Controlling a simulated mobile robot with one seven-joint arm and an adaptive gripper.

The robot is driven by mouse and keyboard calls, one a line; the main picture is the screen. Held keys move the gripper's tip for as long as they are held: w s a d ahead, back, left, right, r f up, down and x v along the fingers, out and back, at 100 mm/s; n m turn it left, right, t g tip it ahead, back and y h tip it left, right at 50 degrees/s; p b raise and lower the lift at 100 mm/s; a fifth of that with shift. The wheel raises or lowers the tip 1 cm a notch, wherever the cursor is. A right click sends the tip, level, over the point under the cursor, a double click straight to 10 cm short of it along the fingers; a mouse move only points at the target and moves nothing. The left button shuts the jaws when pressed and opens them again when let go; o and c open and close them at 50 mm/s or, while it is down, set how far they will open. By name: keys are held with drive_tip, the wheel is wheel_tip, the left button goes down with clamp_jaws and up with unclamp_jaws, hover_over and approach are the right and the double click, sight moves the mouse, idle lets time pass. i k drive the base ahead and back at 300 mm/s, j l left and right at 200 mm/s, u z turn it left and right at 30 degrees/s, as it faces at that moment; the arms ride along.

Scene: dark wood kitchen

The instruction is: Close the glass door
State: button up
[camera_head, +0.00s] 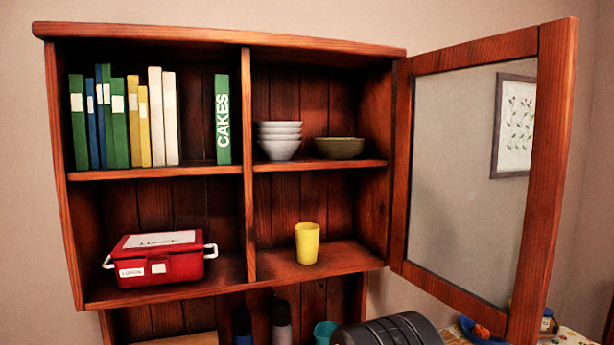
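The glass door (546,180) has a reddish wood frame around a clear pane. It is hinged on the right side of the wall cabinet (222,42) and stands wide open, swung out toward me on the right. The wall and a framed picture show through its pane. The right-hand compartments are uncovered. My gripper is not visible. A dark grey rounded part, which looks like part of my arm, shows at the bottom edge, below the cabinet and left of the door's lower corner.
The upper shelves hold books (119,121), stacked bowls (280,141) and an olive bowl (339,148). Below are a red box (158,262) and a yellow cup (307,243). All sit inside the cabinet. A blue bowl (480,332) with fruit is below the door.

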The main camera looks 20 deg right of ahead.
sight(555, 43)
drive_tip(key=k+l+u, duration=0.2)
drive_tip(key=k+l, duration=0.2)
drive_tip(key=l, duration=0.2)
drive_tip(key=k+l+u, duration=0.1)
drive_tip(key=l, duration=0.25)
drive_tip(key=k+l+u, duration=0.25)
drive_tip(key=l, duration=0.35)
drive_tip(key=k+l+u, duration=0.1)
drive_tip(key=l, duration=0.35)
drive_tip(key=l+u, duration=0.1)
drive_tip(key=l, duration=0.25)
drive_tip(key=k+l+u, duration=0.15)
drive_tip(key=l, duration=0.6)
drive_tip(key=i+l+u, duration=0.15)
drive_tip(key=l, duration=0.25)
drive_tip(key=k+l, duration=0.1)
drive_tip(key=l, duration=0.3)
drive_tip(key=k+l+z, duration=0.15)
drive_tip(key=l, duration=0.25)
drive_tip(key=j+u, duration=0.15)
